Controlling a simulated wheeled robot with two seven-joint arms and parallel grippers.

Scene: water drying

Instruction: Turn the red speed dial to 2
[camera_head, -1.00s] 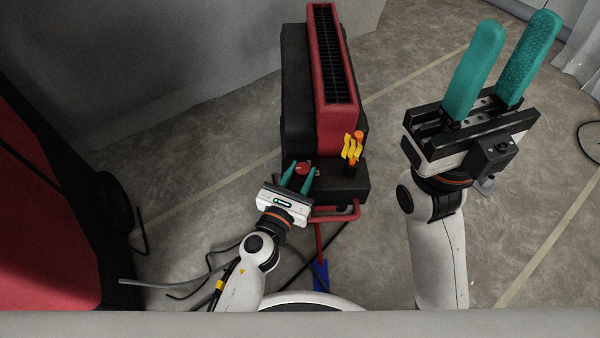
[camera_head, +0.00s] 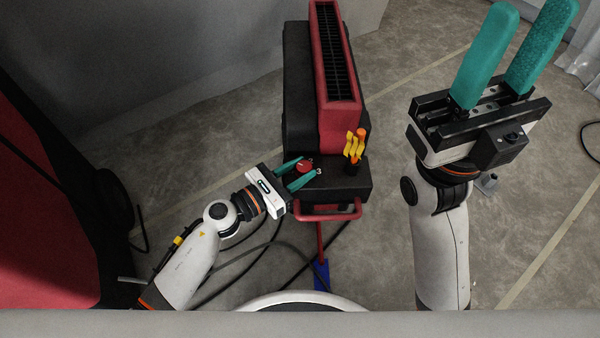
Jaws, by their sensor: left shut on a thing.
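The red speed dial (camera_head: 304,166) sits on the black top panel (camera_head: 345,186) at the near end of a red and black machine (camera_head: 336,110). White numbers show beside it, a 2 close to its upper right and a 3 to its lower right. My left gripper (camera_head: 305,170) comes in from the left, its teal fingers on either side of the dial and shut on it. The dial's pointer is too small to read. My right gripper (camera_head: 505,55) is raised at the upper right, its teal fingers apart and empty.
Yellow and orange parts (camera_head: 355,145) stand on the machine right of the dial. A red bar handle (camera_head: 328,212) is at its near edge. Dark cables (camera_head: 240,262) lie on the floor below my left arm. A red and black object (camera_head: 40,200) fills the left side.

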